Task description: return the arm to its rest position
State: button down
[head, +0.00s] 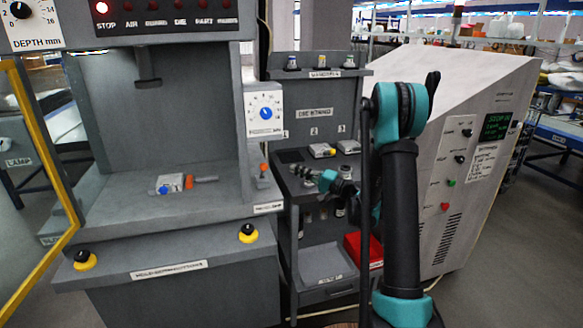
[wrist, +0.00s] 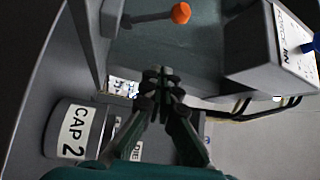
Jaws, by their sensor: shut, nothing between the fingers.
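My gripper (head: 328,179) shows in the head view in front of the die rack (head: 315,112), left of my raised black and teal arm. In the wrist view my gripper (wrist: 160,76) has its two dark fingers together at the tips, with nothing between them. The fingers look clear of the surfaces around them, though the exact gap cannot be told. My arm's upper joint stands high at the right of the rack.
The press (head: 150,215) stands at left with a die block (head: 172,184) on its bed and an orange-tipped lever (head: 262,170). A sloped control cabinet (head: 465,150) stands behind my arm. A red bin (head: 362,250) sits low. A "CAP 2" label (wrist: 75,131) shows close by.

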dwell(0.3)
jog(key=s+f+n+g+h, duration=0.3)
jog(key=s+h, duration=0.5)
jog(key=s, duration=0.8)
jog(key=s+d+f+g+h, duration=0.1)
jog(key=s+d+f+h, duration=0.3)
jog(key=s+d, duration=0.4)
jog(key=s+d+f+h, duration=0.5)
jog(key=s+d, duration=0.3)
jog(key=s, duration=0.4)
jog(key=shift+s+d+n+g+h, duration=0.25)
jog(key=shift+d+n+g+h, duration=0.05)
jog(key=shift+g, duration=0.1)
